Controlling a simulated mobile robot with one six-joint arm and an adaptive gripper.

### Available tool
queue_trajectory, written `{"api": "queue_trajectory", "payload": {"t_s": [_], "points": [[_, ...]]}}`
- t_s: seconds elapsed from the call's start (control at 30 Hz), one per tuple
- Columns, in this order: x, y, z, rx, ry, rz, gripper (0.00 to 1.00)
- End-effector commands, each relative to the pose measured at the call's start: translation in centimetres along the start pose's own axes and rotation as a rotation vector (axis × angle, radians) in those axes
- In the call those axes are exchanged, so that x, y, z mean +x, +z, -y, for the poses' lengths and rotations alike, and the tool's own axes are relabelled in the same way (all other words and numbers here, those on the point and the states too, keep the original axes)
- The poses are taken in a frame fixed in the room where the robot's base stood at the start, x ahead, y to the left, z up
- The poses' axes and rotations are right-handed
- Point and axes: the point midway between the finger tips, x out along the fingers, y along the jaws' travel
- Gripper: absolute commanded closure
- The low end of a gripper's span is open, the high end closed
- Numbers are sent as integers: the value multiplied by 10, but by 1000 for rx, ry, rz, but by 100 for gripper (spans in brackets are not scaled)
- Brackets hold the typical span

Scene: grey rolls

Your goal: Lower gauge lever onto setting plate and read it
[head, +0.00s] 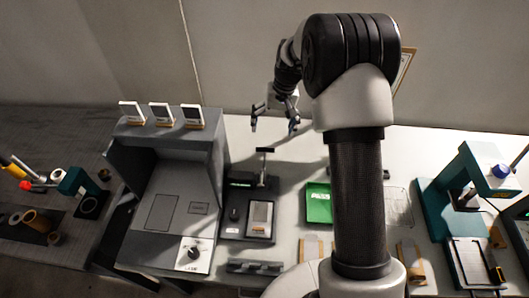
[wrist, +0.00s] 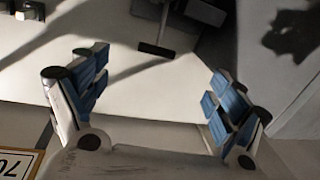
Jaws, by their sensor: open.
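A small gauge stand with a dark crossbar, which looks like the lever (head: 265,150), rises from a dark base left of the middle in the head view. The crossbar looks raised above the base. A dark bar on a thin post, probably the same lever (wrist: 157,49), shows at the top of the wrist view. A light grey plate (head: 260,217) in a dark frame lies in front of the post; I cannot tell whether it is the setting plate. My gripper (head: 273,126) is open and empty, above and behind the lever. Its blue-padded fingers (wrist: 155,88) are wide apart and touch nothing.
A grey cabinet (head: 175,195) with three small cards on top stands left of the gauge. A green tray (head: 319,203) lies to the right. A teal press-like machine (head: 450,190) stands at far right. A dark rack (head: 254,267) lies at the front.

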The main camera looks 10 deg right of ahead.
Motion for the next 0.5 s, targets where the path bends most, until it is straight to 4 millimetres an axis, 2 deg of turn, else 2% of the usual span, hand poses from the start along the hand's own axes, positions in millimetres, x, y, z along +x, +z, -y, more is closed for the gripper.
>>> {"api": "queue_trajectory", "payload": {"t_s": [0.03,0.5], "points": [[12,1,0,0,1,4,11],[114,2,0,0,1,3,11]]}}
